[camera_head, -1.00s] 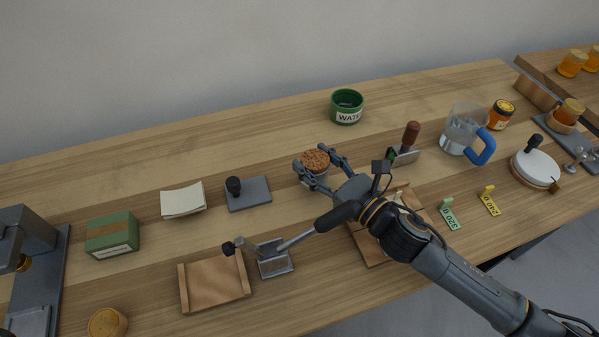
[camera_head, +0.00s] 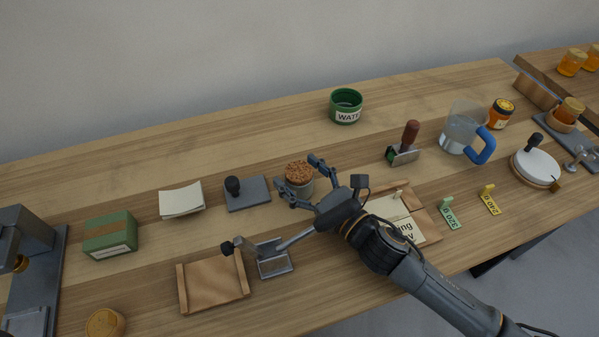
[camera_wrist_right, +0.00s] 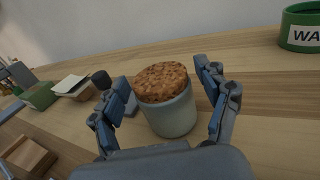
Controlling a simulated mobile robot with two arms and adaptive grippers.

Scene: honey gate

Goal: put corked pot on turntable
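The corked pot (camera_head: 300,184), a pale grey pot with a speckled brown cork top, stands upright on the table near the middle. My right gripper (camera_head: 297,181) is open, its fingers on either side of the pot. In the right wrist view the pot (camera_wrist_right: 172,115) stands between the fingertips, with a gap visible on both sides. The likely turntable is a round white disc on a wooden base (camera_head: 537,168) at the right, with a black-knobbed handle at its back edge. My left gripper is not in view.
A lever stand (camera_head: 274,262) and a wooden tray (camera_head: 213,284) lie in front of the pot. A grey pad (camera_head: 254,193) with a black knob is left of it. A stamp (camera_head: 406,147), glass jug (camera_head: 461,128) and tags (camera_head: 449,214) lie toward the turntable. A green WATER pot (camera_head: 346,107) stands behind.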

